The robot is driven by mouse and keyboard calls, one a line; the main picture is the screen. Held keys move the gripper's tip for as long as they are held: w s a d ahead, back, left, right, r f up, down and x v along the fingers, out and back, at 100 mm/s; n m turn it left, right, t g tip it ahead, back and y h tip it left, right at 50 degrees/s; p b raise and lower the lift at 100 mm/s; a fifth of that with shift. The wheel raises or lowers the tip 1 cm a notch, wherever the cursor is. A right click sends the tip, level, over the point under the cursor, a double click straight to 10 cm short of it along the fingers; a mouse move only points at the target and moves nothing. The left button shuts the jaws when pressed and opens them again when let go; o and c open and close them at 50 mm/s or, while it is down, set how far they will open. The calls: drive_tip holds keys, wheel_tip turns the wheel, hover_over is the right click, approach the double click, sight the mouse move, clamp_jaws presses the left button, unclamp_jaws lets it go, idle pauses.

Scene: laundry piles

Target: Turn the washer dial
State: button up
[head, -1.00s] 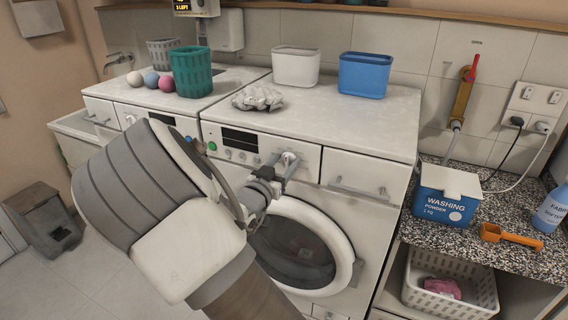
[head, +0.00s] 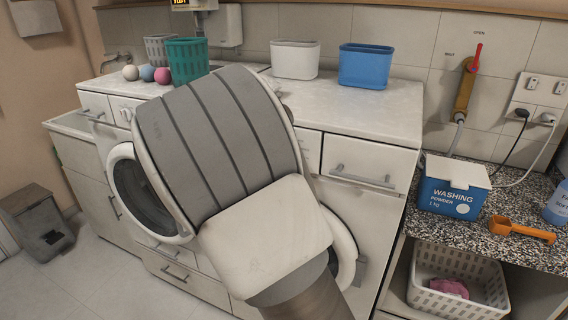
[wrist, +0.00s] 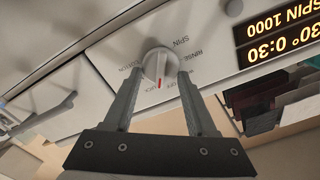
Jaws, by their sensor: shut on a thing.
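The washer dial (wrist: 155,64) is a round pale knob with a red mark, seen close in the wrist view. Its red mark points down the picture, toward my gripper's base. Printed words, among them SPIN and RINSE, ring the dial upside down. My gripper (wrist: 160,76) is shut on the dial, one finger on each side. A lit display (wrist: 280,42) on the panel reads SPIN 1000 and 0:30.
The left washer's round door (head: 140,190) shows left of my arm. A white bin (head: 294,60) and a blue bin (head: 365,66) stand on the right washer. A washing powder box (head: 452,186) and an orange scoop (head: 522,231) lie on the counter at right.

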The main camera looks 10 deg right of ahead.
drive_tip(key=shift+s+d+f+m+b, duration=0.1)
drive_tip(key=shift+f+m+b, duration=0.05)
drive_tip(key=shift+m+b, duration=1.6)
drive_tip(key=shift+w+f+m+b, duration=0.1)
drive_tip(key=shift+m+b, duration=1.3)
drive_tip(key=shift+b, duration=0.7)
drive_tip(key=shift+s+d+f+m+b, duration=0.1)
drive_tip(key=shift+f+m+b, duration=0.05)
drive_tip(key=shift+m+b, duration=1.6)
drive_tip(key=shift+b, duration=0.35)
drive_tip(key=o, duration=1.4)
drive_tip(key=shift+r, duration=0.1)
drive_tip(key=shift+c, duration=0.2)
drive_tip(key=shift+a, duration=0.1)
drive_tip(key=p+v, duration=0.2)
drive_tip(key=v, duration=1.5)
drive_tip(key=shift+s+p, duration=0.2)
drive_tip(key=shift+p, duration=0.2)
